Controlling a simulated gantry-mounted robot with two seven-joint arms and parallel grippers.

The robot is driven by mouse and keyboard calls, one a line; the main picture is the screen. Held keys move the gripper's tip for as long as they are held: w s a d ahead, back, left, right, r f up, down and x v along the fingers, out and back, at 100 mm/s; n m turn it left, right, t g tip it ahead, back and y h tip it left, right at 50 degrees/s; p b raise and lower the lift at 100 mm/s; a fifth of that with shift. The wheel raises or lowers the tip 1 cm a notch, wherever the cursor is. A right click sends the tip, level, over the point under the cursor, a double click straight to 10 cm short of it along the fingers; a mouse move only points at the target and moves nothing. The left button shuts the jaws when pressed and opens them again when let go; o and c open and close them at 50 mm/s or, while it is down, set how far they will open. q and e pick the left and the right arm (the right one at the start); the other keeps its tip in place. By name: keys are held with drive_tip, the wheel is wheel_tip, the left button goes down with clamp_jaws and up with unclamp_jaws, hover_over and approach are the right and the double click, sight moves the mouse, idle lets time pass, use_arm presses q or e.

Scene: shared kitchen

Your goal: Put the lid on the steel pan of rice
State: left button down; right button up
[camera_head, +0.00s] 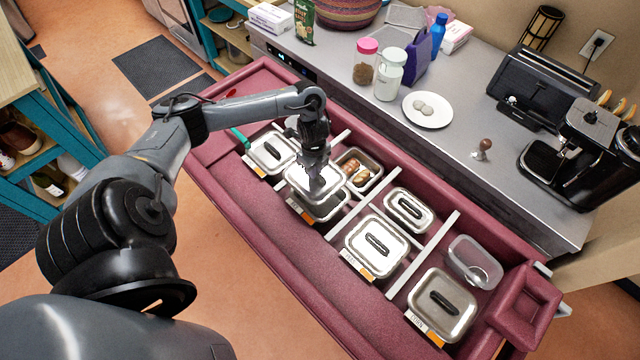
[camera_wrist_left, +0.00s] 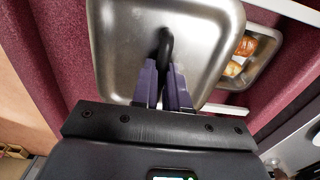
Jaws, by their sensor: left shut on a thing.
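My left gripper (camera_head: 317,186) is shut on the black handle of a square steel lid (camera_head: 299,180). The lid is held over a steel pan (camera_head: 328,212) in the maroon counter, covering most of it from this view. The near part of the pan shows below the lid's edge; I cannot make out rice in it or tell whether lid and rim touch. In the left wrist view the purple fingers (camera_wrist_left: 162,82) grip the handle, and the lid (camera_wrist_left: 115,50) fills the middle. My right gripper is not in view.
Lidded steel pans stand on both sides: one at left (camera_head: 272,153), others at right, such as one (camera_head: 377,247). An open pan of browned food (camera_head: 358,169) sits just behind the held lid. A clear container (camera_head: 473,262) is at right. Jars and a white plate (camera_head: 427,110) stand behind.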

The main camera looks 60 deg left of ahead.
sight(320, 177)
use_arm(q)
drive_tip(key=d, duration=0.1)
drive_tip(key=d+f, duration=0.1)
drive_tip(key=shift+w+d+f, duration=0.25)
drive_tip(key=shift+d+f, duration=0.1)
drive_tip(key=shift+d, duration=0.05)
wheel_tip(320, 177, down, 4)
drive_tip(key=shift+r+b, duration=0.25)
drive_tip(key=shift+b, duration=0.4)
drive_tip(key=shift+f, duration=0.25)
drive_tip(key=shift+f, duration=0.55)
drive_tip(key=c, duration=1.1)
unclamp_jaws()
drive_tip(key=shift+c, duration=0.2)
